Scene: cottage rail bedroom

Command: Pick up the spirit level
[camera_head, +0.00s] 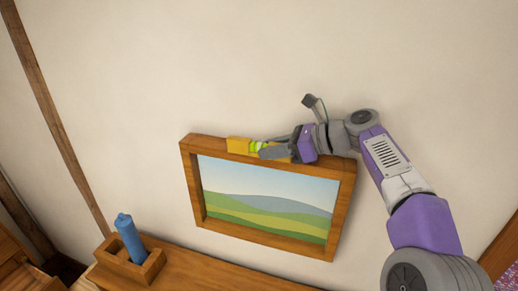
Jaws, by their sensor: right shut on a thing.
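The yellow spirit level (239,145), with a bright green vial, lies along the top edge of the framed picture (262,239) on the wall. My right gripper (276,150) reaches in from the right and is shut on the spirit level near its right part. The gripper's fingers hide some of the level. I cannot tell whether the level touches the frame's top or is just above it. My left gripper is not in view.
A blue bottle-like object (130,238) stands in a small wooden box (150,268) at the lower left. A wooden surface (205,275) runs below the picture. Wooden beams (55,115) line the left side. The wall above the picture is bare.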

